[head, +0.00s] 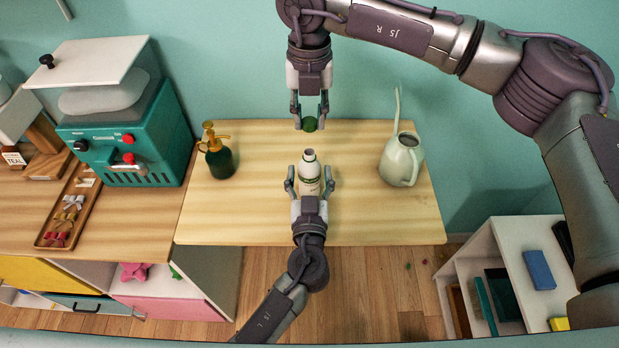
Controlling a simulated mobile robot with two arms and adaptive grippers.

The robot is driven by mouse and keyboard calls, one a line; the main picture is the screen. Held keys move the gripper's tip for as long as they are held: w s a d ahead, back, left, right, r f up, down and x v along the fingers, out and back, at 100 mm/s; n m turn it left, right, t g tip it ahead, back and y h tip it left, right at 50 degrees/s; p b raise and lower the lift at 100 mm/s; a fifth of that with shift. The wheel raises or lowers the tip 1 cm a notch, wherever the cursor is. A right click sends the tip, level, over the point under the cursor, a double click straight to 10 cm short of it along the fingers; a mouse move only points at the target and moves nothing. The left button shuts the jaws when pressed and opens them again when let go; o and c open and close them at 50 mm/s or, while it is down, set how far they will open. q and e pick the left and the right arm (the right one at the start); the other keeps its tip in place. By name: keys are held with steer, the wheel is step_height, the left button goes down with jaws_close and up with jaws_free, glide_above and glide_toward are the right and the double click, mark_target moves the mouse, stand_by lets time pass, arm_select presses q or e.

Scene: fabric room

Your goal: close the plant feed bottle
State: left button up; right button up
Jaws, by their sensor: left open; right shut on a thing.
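The plant feed bottle (308,169) is white with a green-marked label and an uncapped narrow neck. It stands on the wooden table (260,222) near the middle. My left gripper (310,182) is open, with its fingers on either side of the bottle; I cannot tell whether they touch it. My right gripper (310,112) comes down from above and is shut on a green cap (310,124). The cap is held apart from the bottle, farther back than its neck in the picture.
A dark green spray bottle (217,155) with a brass top stands left on the table. A pale watering can (401,158) stands right. A teal machine (130,139) and a tray of bows (45,238) are farther left. Bare table lies between these.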

arm_select(q)
steer(key=w, duration=0.4)
steer(key=shift+w, duration=0.35)
jaws_close()
